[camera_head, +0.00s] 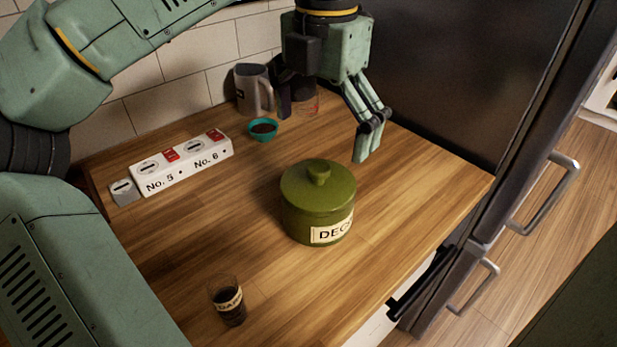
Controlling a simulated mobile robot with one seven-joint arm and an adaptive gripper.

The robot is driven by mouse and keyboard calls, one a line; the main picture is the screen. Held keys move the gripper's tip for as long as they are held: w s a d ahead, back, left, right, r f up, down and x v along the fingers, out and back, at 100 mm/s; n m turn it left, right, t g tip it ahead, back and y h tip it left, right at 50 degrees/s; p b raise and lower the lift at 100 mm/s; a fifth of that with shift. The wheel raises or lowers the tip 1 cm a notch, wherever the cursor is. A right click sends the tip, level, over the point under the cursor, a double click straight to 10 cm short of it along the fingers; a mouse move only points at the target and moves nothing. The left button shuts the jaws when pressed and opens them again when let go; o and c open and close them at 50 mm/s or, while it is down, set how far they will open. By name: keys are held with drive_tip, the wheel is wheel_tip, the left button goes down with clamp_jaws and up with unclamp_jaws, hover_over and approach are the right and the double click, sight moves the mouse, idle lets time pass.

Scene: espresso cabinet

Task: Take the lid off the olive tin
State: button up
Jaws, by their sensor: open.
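The olive tin (292,222) stands upright on the wooden counter, with a cream label that reads "DEC" and runs out of sight. Its lid (338,187) sits on top and has a small round knob (319,172) in the middle. My gripper (325,137) is open and empty, above and behind the tin. Its right finger hangs down near the tin's back right. The other finger shows dark at the left, partly hidden behind the gripper's body. The gripper is apart from the lid.
A grey mug (249,90) and a teal bowl (263,131) stand near the tiled wall. A white box (185,164) marked No. 5 and No. 6 lies at left. A small labelled glass (229,302) stands at front left. A dark fridge (450,70) borders the counter at right.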

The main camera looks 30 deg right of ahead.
sight(321, 165)
drive_tip(key=shift+s+a+f+p, duration=0.1)
drive_tip(key=shift+f+p, duration=0.4)
drive_tip(key=shift+f, duration=1.5)
drive_tip(key=shift+s+a+f+p, duration=0.1)
drive_tip(key=shift+f+p, duration=0.4)
drive_tip(key=shift+f, duration=1.45)
drive_tip(key=c, duration=0.6)
drive_tip(key=shift+c, duration=0.2)
drive_tip(key=shift+r, duration=0.15)
